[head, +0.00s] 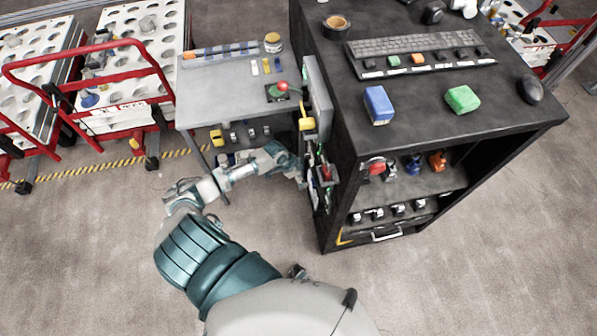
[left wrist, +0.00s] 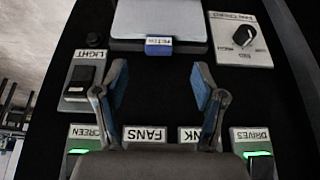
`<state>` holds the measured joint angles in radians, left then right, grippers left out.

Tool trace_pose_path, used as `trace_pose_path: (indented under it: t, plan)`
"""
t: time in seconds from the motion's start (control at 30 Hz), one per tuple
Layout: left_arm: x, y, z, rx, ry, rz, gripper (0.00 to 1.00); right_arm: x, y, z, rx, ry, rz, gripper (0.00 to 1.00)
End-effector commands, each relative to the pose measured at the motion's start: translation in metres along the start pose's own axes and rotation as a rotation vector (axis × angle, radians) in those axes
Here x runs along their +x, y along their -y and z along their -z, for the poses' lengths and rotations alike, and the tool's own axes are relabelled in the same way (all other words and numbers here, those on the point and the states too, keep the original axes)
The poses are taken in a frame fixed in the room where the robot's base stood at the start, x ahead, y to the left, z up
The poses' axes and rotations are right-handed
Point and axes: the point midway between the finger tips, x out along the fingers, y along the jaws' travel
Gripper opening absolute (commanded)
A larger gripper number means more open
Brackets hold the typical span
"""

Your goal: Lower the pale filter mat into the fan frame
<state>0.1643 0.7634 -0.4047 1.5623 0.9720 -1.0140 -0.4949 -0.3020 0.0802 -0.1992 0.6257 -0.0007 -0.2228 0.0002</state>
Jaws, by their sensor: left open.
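The pale filter mat (left wrist: 160,18) shows at the top of the left wrist view as a light grey slab on a black panel. A blue tab with an upside-down label (left wrist: 158,46) is at its lower edge. My left gripper (left wrist: 160,82) is open, its two fingers apart below the tab with only black panel between them, apart from the mat. In the head view my left gripper (head: 301,172) is beside the panel on the dark cabinet's left side, its fingertips hard to make out. I cannot tell the fan frame apart from the panel. My right gripper is not in view.
The panel carries a black rocker switch (left wrist: 81,82), a rotary knob (left wrist: 243,36) and green-lit switches along the bottom. The black cabinet (head: 520,125) stands right of the arm. A grey table (head: 222,95) is behind it. Red trolleys (head: 125,90) are at left; open floor lies around.

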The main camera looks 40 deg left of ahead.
Motion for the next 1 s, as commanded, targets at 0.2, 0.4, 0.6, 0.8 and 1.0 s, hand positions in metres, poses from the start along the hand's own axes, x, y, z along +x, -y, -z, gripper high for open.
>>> trace_pose_path:
  t: [0.2,0.4,0.6,0.8,1.0]
  plan:
    - [-0.035,0.000,0.000,0.002,0.001,0.001,0.70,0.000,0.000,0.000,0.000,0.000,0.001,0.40]
    - [-0.044,-0.001,0.000,-0.001,0.001,-0.001,0.70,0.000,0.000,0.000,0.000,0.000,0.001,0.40]
    - [-0.043,0.000,0.001,0.000,0.000,-0.001,0.70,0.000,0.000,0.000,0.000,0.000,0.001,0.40]
    - [-0.043,0.000,0.001,0.000,0.000,-0.001,0.70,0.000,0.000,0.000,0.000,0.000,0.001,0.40]
    - [-0.043,0.000,0.000,0.000,0.000,-0.001,0.70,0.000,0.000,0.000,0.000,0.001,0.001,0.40]
